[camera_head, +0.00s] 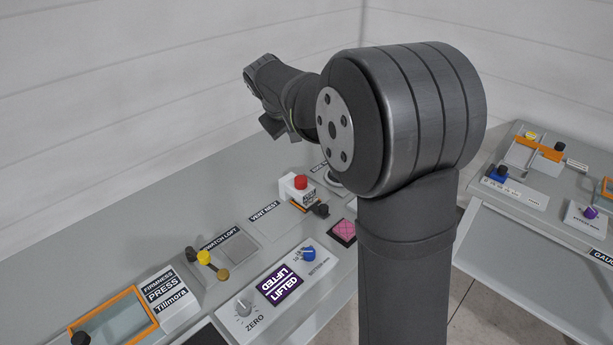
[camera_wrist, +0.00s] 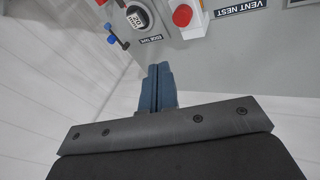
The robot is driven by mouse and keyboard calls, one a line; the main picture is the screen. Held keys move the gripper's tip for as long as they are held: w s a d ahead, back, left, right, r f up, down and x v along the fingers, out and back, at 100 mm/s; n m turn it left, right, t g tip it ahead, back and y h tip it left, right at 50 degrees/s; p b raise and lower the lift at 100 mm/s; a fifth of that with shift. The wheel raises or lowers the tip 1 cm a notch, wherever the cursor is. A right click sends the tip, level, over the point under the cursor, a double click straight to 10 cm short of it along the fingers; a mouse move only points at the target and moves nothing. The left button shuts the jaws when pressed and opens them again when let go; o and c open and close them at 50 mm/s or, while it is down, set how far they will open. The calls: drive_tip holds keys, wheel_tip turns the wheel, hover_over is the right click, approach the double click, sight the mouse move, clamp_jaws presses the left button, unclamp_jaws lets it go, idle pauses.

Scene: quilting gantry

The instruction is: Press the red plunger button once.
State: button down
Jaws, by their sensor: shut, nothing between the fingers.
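The red plunger button (camera_head: 301,182) stands on a small white box on the grey console, at the middle of the head view. It also shows at the top edge of the wrist view (camera_wrist: 182,15), a little right of my fingertips. My gripper (camera_wrist: 160,68) is shut, with its two blue-grey fingers together and nothing between them. The fingertips are apart from the button. In the head view my gripper is small and dark, above and behind the button, and its fingertips are hard to make out.
A dark-knobbed slider (camera_head: 320,209) sits just right of the button box. A VENT NEST label (camera_head: 264,211) lies to its left. White walls (camera_head: 130,80) rise behind.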

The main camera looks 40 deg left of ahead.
sight(302, 178)
drive_tip(key=w+a+f+m+t, duration=0.3)
drive_tip(key=w+f+m, duration=0.1)
drive_tip(key=f, duration=0.3)
drive_tip(key=shift+w+a+f, duration=0.25)
drive_tip(key=shift+w+a, duration=0.05)
drive_tip(key=shift+w, duration=0.05)
drive_tip(key=shift+f, duration=0.15)
drive_tip(key=shift+f, duration=4.25)
drive_tip(key=shift+f, duration=0.1)
drive_tip(key=shift+f, duration=0.35)
drive_tip(key=shift+f, duration=1)
drive_tip(key=shift+r, duration=1.4)
